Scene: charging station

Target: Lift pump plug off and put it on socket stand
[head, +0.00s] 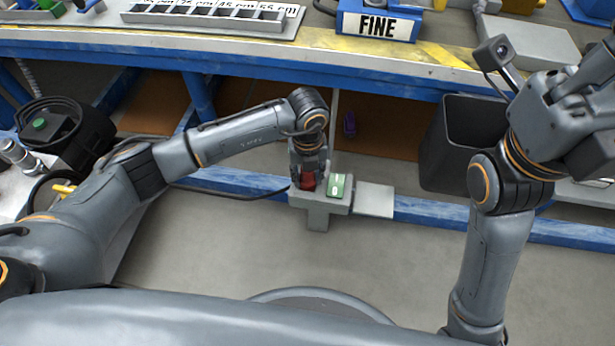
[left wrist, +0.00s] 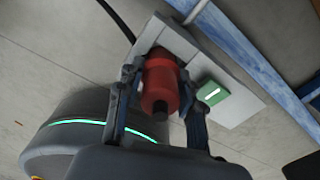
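A red plug (head: 308,184) stands at the left end of a grey socket stand (head: 318,208) low by the blue beam. My left gripper (head: 308,172) reaches down over the plug. In the left wrist view the red plug (left wrist: 160,84) is between the fingers of the left gripper (left wrist: 160,80), one on each side, and they appear shut on it. The plug is on or just above the stand; its lower end is hidden. A green block with a white mark (head: 339,186) is just right of the plug. My right wrist is at the upper right; its fingers are not clear.
A dark cable (head: 235,196) runs from the left to the stand. A dark bin (head: 455,150) stands to the right under the blue-edged workbench (head: 250,54). A pale plate (head: 374,199) adjoins the stand. The floor in front is clear.

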